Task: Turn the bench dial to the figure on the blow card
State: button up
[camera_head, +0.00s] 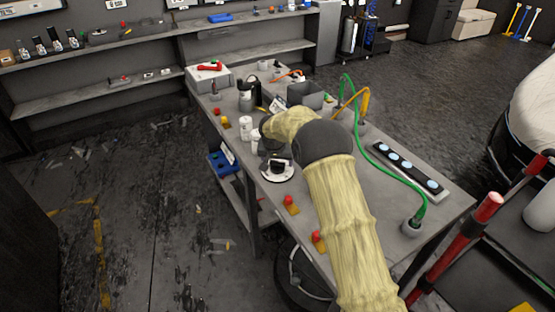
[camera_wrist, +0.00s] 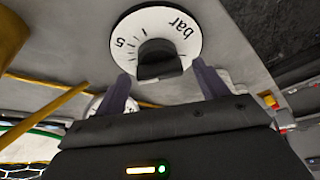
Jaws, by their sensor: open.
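The bench dial is a white disc (camera_head: 277,177) with a black knob, near the bench's left edge in the head view. In the wrist view the dial (camera_wrist: 190,19) shows tick marks, a 5 and the word "bar". Its black knob (camera_wrist: 160,58) stands in the middle; I cannot tell which figure it points to. My gripper (camera_wrist: 161,69) is open, its two fingers apart on either side of the knob's near end, not visibly touching it. In the head view my sleeved arm and wrist hide most of the gripper. A small white card (camera_head: 278,105) stands farther back; its writing is unreadable.
Red buttons on yellow bases (camera_head: 291,206) sit along the bench's left edge. White canisters (camera_head: 246,128) and a grey bin (camera_head: 306,95) stand beyond the dial. A green hose (camera_head: 385,174) and a dark strip with pale discs (camera_head: 408,171) lie right of my arm.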

jog(key=c, duration=1)
jog(key=shift+n, duration=0.4)
jog(key=n+y+p, duration=0.1)
jog(key=n, duration=0.1)
jog(key=shift+d+r+n, duration=0.1)
jog(key=shift+n, duration=0.3)
jog(key=n+y, duration=0.1)
jog(key=n, duration=0.1)
jog(key=n+y+p, duration=0.1)
jog(key=n, duration=0.1)
jog(key=shift+w+g+p, duration=0.1)
jog(key=shift+g+p, duration=0.2)
jog(key=n+g+y, duration=0.1)
jog(key=n, duration=0.3)
jog(key=shift+d+p, duration=0.1)
jog(key=shift+p, duration=0.25)
jog(key=shift+w+n+g+y, duration=0.1)
jog(key=shift+n+g+y, duration=0.45)
jog(key=shift+n, duration=1.65)
jog(key=shift+g, duration=0.25)
